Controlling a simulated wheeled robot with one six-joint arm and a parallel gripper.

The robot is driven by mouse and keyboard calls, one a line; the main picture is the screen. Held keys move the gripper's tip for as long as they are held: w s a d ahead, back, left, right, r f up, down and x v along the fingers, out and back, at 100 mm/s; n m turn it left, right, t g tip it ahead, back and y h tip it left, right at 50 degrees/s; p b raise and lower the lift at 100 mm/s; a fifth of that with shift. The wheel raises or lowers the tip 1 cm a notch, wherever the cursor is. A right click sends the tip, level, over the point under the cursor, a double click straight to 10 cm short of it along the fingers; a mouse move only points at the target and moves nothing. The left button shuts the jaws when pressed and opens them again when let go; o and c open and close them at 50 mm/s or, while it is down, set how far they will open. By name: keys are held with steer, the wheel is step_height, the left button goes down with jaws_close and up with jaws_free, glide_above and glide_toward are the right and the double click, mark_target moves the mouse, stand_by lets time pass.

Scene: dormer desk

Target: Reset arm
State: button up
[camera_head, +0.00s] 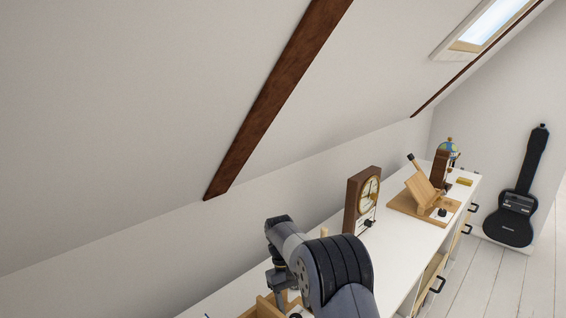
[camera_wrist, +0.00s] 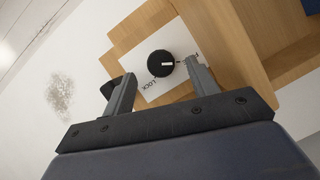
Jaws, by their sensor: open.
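My gripper (camera_wrist: 161,69) is open in the wrist view, its two grey fingers apart. A round black knob (camera_wrist: 160,64) with a white mark shows between and beyond the fingertips. It sits on a white plate (camera_wrist: 183,90) with the printed word LOCK, partly covered by the fingers. Whether a finger touches the knob I cannot tell. In the head view my arm reaches over the near part of the white desk (camera_head: 405,243), and the fingers cannot be made out clearly there.
The plate is on a wooden box (camera_wrist: 222,32); its edge also shows in the head view (camera_head: 262,307). Farther along the desk stand a brown clock (camera_head: 352,207), a wooden stand (camera_head: 420,190) and a globe (camera_head: 447,147). A sloped ceiling with beams hangs above. A black guitar case (camera_head: 515,205) leans by the wall.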

mark_target(295, 317)
steer(key=x, duration=0.3)
steer(key=shift+s+d+f, duration=0.1)
steer(key=shift+f, duration=0.1)
steer(key=shift+r, duration=0.1)
